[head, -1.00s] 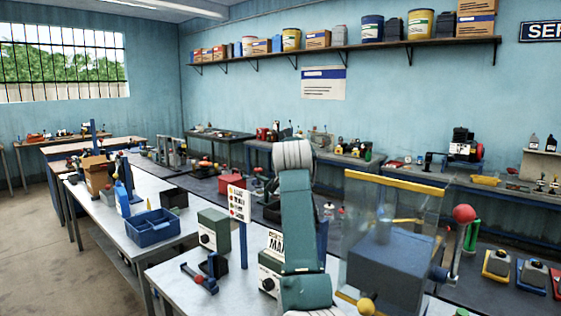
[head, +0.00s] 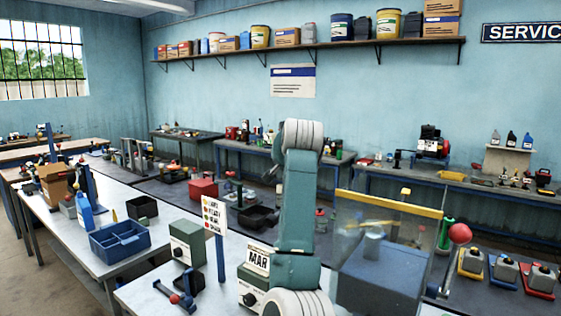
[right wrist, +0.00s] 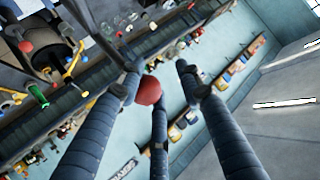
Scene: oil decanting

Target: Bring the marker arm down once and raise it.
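The lever with a red ball (head: 460,233) stands right of a grey block (head: 385,275) with a clear guard topped by a yellow bar (head: 390,203). A green box with a partly hidden "MAR" sign (head: 257,260) stands left of it. One of my teal arm links rises between them; no gripper shows in the head view. In the right wrist view, my right gripper's (right wrist: 157,76) dark fingers are spread, and a red ball (right wrist: 149,90) appears between their tips. I cannot tell whether they touch it. My left gripper is not in view.
A blue tray (head: 120,240), a green box (head: 187,243) and a sign on a blue post (head: 220,255) stand at left. A green bottle (head: 447,232) is behind the lever. Several coloured units, including a yellow-based one (head: 471,263), line the right.

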